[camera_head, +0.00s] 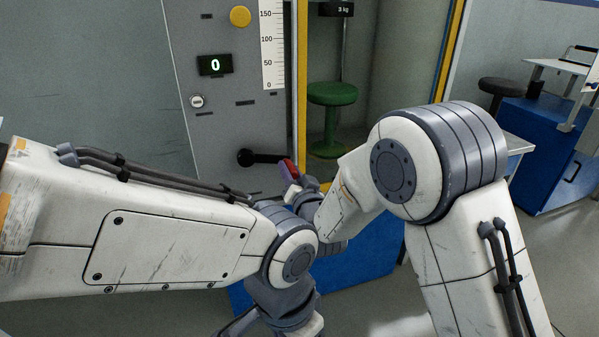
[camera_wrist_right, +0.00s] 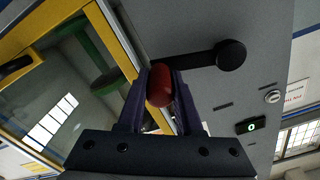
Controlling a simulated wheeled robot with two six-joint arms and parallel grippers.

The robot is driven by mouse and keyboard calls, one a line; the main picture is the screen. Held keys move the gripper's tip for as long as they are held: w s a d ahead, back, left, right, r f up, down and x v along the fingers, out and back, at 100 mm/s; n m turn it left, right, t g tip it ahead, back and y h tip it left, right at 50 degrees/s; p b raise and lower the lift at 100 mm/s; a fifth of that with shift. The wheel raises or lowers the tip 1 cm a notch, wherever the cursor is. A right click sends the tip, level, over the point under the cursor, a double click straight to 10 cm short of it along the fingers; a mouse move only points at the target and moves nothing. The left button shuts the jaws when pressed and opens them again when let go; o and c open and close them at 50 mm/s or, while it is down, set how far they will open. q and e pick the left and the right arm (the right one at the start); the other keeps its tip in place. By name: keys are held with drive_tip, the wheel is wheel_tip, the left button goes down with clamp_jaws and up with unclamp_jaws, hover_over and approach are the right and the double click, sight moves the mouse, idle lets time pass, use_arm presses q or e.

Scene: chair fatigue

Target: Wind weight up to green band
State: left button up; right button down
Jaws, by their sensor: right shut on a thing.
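The grey machine panel (camera_head: 226,100) carries a crank with a black arm (camera_head: 262,157) and a red grip (camera_head: 287,168). In the right wrist view the red grip (camera_wrist_right: 160,86) stands between the two fingers of my right gripper (camera_wrist_right: 160,92), which is shut on it. The crank's arm (camera_wrist_right: 185,70) runs right to a round black hub (camera_wrist_right: 230,55). A black weight marked "3 kg" (camera_head: 335,9) hangs above a green stool (camera_head: 332,95) behind the yellow frame. A white scale (camera_head: 271,45) shows marks from 0 to 150. No green band shows on its visible part. My left gripper's fingers are out of view.
The panel also has a display reading 0 (camera_head: 215,65), a yellow button (camera_head: 240,16) and a key lock (camera_head: 197,101). A yellow frame post (camera_head: 302,80) stands close right of the crank. A blue cabinet (camera_head: 545,140) stands at right.

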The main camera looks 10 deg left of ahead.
drive_tip(key=shift+d+f, duration=0.1)
drive_tip(key=shift+f, duration=0.25)
drive_tip(key=c, duration=0.6)
unclamp_jaws()
drive_tip(key=shift+c, duration=0.2)
drive_tip(key=shift+o, duration=0.3)
drive_tip(key=shift+r, duration=0.15)
drive_tip(key=p+v, duration=0.1)
drive_tip(key=v, duration=0.9)
drive_tip(key=shift+s, duration=0.25)
